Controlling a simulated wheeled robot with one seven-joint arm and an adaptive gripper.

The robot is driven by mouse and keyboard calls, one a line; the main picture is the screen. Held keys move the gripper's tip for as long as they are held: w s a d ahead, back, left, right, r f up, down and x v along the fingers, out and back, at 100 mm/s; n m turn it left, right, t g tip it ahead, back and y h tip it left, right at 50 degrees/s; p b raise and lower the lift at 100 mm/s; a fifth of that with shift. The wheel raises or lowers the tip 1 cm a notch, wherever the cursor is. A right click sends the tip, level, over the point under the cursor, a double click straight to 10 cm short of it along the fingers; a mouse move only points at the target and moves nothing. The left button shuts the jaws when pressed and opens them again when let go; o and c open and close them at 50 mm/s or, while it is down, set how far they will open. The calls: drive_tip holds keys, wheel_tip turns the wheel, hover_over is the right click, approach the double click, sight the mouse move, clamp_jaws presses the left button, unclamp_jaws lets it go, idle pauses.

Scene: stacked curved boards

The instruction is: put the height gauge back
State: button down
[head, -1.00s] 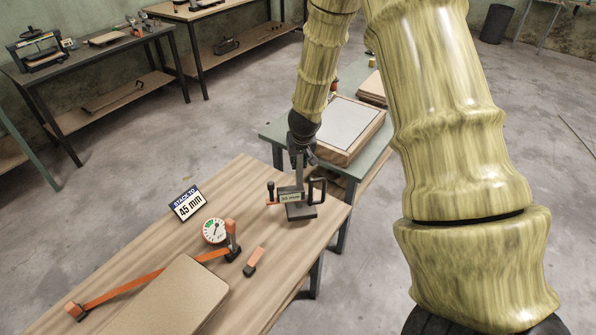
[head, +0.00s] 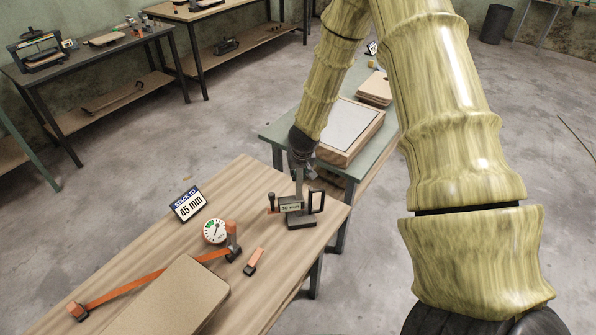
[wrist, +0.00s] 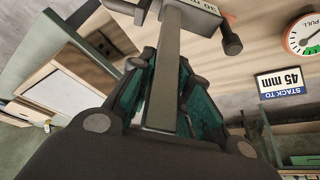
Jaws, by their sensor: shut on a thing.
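The height gauge (head: 301,222) is upright at the right end of the wooden bench (head: 150,245). It has a dark flat base, a grey post, a labelled slide and a black loop handle. My gripper (head: 300,174) is above it, shut on the upper post. In the wrist view, the teal-padded fingers of my gripper (wrist: 163,85) sit on either side of the gauge's grey post (wrist: 170,50); the slide label seems to read 30 mm. I cannot tell whether the base touches the bench top.
A "stack to 45 mm" sign (head: 188,204), a round dial (head: 215,231), an orange-ended clamp (head: 150,278), a small orange-and-black piece (head: 254,261) and a tan board (head: 180,297) are left of the gauge. A green table (head: 275,132) with a framed panel (head: 350,128) stands behind.

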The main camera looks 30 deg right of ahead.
drive_tip(key=c, duration=1.3)
unclamp_jaws()
drive_tip(key=shift+f, duration=0.1)
drive_tip(key=b+v, duration=0.3)
drive_tip(key=v, duration=0.8)
drive_tip(key=s+a+f+n+g, duration=0.1)
drive_tip(key=s+a+f, duration=0.3)
drive_tip(key=s+f, duration=0.6)
drive_tip(key=s+a+f+n+g, duration=0.2)
drive_tip(key=s+a+f, duration=0.2)
drive_tip(key=s+f, duration=0.6)
drive_tip(key=shift+n+g+y, duration=0.5)
drive_tip(key=shift+y, duration=0.4)
drive_tip(key=s+a+f, duration=0.3)
drive_tip(key=s, duration=0.2)
drive_tip(key=s+a+f, duration=0.4)
drive_tip(key=s, duration=0.2)
drive_tip(key=s+a+f, duration=0.3)
drive_tip(key=s+a, duration=0.1)
drive_tip(key=s, duration=0.2)
drive_tip(key=shift+s+f, duration=0.15)
drive_tip(key=shift+s, duration=0.05)
